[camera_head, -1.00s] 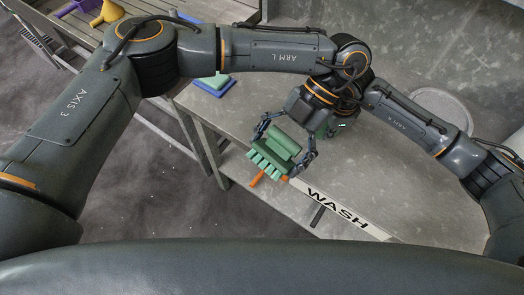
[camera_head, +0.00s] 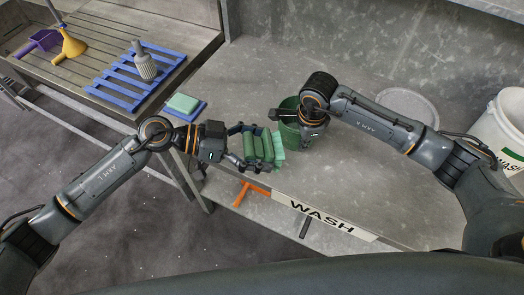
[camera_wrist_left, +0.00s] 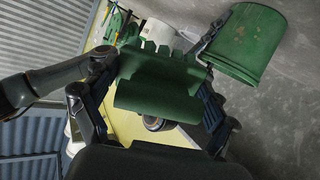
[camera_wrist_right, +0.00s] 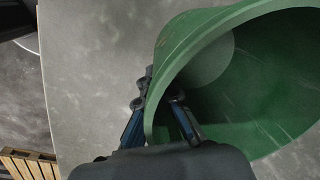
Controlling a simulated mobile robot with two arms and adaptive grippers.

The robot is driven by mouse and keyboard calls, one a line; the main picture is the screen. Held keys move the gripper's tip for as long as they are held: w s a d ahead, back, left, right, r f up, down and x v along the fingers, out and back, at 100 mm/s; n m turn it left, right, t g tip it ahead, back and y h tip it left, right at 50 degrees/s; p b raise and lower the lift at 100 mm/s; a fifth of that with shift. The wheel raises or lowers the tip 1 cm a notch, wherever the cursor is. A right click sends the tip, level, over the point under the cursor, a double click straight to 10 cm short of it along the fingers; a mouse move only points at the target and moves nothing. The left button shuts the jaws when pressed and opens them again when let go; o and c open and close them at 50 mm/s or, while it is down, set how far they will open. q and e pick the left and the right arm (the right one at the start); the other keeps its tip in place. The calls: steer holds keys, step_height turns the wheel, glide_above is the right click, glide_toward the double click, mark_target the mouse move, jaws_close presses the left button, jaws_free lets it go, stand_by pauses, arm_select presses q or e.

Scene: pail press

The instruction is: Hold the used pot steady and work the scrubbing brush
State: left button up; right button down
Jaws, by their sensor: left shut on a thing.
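The scrubbing brush (camera_head: 258,148) is a green block with lighter green bristles, near the counter's front edge in the head view. My left gripper (camera_head: 243,147) is shut on it, and the brush fills the space between its fingers in the left wrist view (camera_wrist_left: 160,90). The used pot (camera_head: 290,137) is a green pail on the counter, right of the brush and partly hidden by my right arm. My right gripper (camera_wrist_right: 163,95) is at the pot's rim (camera_wrist_right: 180,45), with its fingers on either side of the wall. Whether they grip it is unclear.
The counter has a WASH label (camera_head: 325,217) on its front edge. An orange T-shaped piece (camera_head: 250,192) is below the brush. A sponge on a blue mat (camera_head: 187,112), a blue rack (camera_head: 130,85) and funnel stand left. A white bucket (camera_head: 505,125) stands right.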

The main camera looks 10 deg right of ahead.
mark_target(289, 140)
arm_select(q)
steer(key=w+f+n+t, duration=0.2)
steer(key=f+t, duration=0.2)
steer(key=w+f+n+t, duration=0.3)
steer(key=f+t, duration=0.1)
steer(key=w+f+n+t+h, duration=0.1)
steer(key=w+f+n+t, duration=0.1)
steer(key=f+t, duration=0.1)
steer(key=shift+w+d+f+n+t, duration=0.15)
steer(key=shift+d+f+n+t, duration=0.05)
steer(key=shift+f+n+t, duration=0.2)
steer(key=shift+x, duration=1)
steer(key=shift+x, duration=0.9)
steer(key=shift+s+d, duration=0.5)
steer(key=shift+s, duration=0.25)
steer(key=shift+s+d, duration=0.55)
steer(key=shift+s, duration=0.25)
steer(key=shift+w+a, duration=0.6)
steer(key=shift+w, duration=0.2)
steer(key=shift+w+a, duration=0.55)
steer(key=shift+w, duration=0.2)
steer(key=shift+s, duration=0.1)
